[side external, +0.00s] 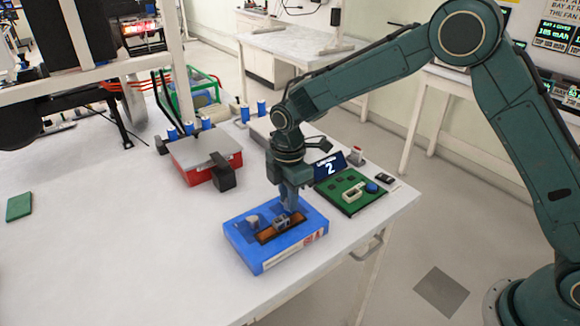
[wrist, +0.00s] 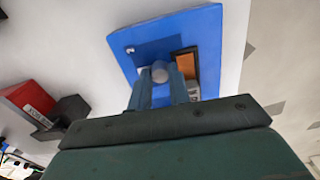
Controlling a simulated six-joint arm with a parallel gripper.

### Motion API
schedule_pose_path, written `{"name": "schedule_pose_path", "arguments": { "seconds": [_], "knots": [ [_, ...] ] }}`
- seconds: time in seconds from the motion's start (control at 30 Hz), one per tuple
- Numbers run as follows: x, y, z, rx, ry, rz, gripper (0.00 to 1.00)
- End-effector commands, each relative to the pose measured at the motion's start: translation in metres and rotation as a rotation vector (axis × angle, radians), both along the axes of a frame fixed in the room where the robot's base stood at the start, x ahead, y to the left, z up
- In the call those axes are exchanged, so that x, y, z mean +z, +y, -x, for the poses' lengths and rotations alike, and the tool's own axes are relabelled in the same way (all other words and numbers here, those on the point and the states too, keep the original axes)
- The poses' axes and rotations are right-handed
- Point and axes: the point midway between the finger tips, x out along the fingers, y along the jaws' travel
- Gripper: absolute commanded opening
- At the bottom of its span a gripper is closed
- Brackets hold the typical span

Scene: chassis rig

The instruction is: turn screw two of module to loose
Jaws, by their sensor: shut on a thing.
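The module is a blue box (side external: 241,245) with a brown-orange slot in its top, near the table's front right edge. It fills the upper middle of the wrist view (wrist: 206,28). A pale rounded knob (side external: 253,219) stands on its top left of the slot. A grey knob (wrist: 160,72) shows at the tips of my gripper in the wrist view. My gripper (side external: 288,206) points down onto the module's top, shut with a narrow gap between its fingers.
A grey block (side external: 281,223) sits in the slot beside my fingers. A green circuit board (side external: 350,195) and a sign reading 2 (side external: 330,166) stand close on the right. A red box (side external: 202,171) with a dark block lies behind left. The table's left front is clear.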

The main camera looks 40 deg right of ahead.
Motion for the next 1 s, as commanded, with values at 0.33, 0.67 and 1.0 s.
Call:
{"name": "schedule_pose_path", "arguments": {
  "seconds": [0.33, 0.67, 1.0],
  "knots": [
    [0.0010, 0.0001, -0.0004, 0.051, -0.002, -0.001, 0.00],
    [0.0008, 0.0001, -0.0004, 0.050, -0.002, -0.001, 0.35],
    [0.0006, 0.0001, -0.0002, 0.049, -0.001, 0.000, 0.41]
  ]
}}
